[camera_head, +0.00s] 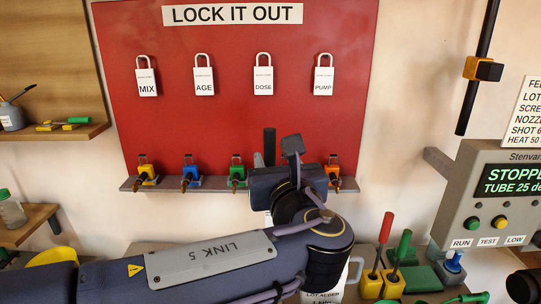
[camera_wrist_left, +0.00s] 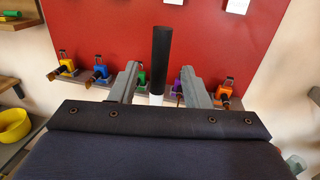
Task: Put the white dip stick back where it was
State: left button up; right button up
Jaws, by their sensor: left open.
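The dip stick (camera_wrist_left: 161,52) shows as an upright dark handle with a short white part below it, between the two fingers of my left gripper (camera_wrist_left: 160,72) in the left wrist view. The fingers are open, with a gap visible on both sides of the stick. In the head view the dark handle (camera_head: 269,146) rises behind my left gripper (camera_head: 276,153), in front of the red board. The stick's lower end is hidden by my gripper and arm, so I cannot tell what it stands in. My right gripper is not in view.
The red board (camera_head: 230,120) carries several tagged white padlocks; coloured padlocks sit on the grey ledge (camera_head: 208,184) below. A white labelled container (camera_head: 322,297) is mostly hidden behind my arm. Red- and green-handled tools (camera_head: 386,228) stand right, beside the grey control box (camera_head: 490,205).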

pick_arm(q)
jog(key=s, duration=0.2)
jog(key=s+d, duration=0.1)
jog(key=s, duration=0.1)
jog(key=shift+s+b, duration=0.3)
jog(key=shift+s, duration=0.05)
jog(key=shift+a, duration=0.1)
jog(key=s+a+f+n+g, duration=0.2)
jog(key=a+f+n+g, duration=0.4)
jog(key=a+f, duration=0.4)
jog(key=s+a+f+n+g, duration=0.2)
jog(key=a+f+n+g, duration=0.2)
jog(key=a+f+n, duration=0.6)
jog(key=s+a+f+n+g+h, duration=0.1)
jog(key=s+f+n+h, duration=0.2)
jog(key=s+n, duration=0.4)
jog(key=s+a+f+n+g+h, duration=0.1)
jog(key=s+f+n+h, duration=0.3)
jog(key=s+n, duration=0.4)
jog(key=shift+a+f+n, duration=0.15)
jog(key=shift+f+n, duration=0.45)
jog(key=shift+n, duration=1.7)
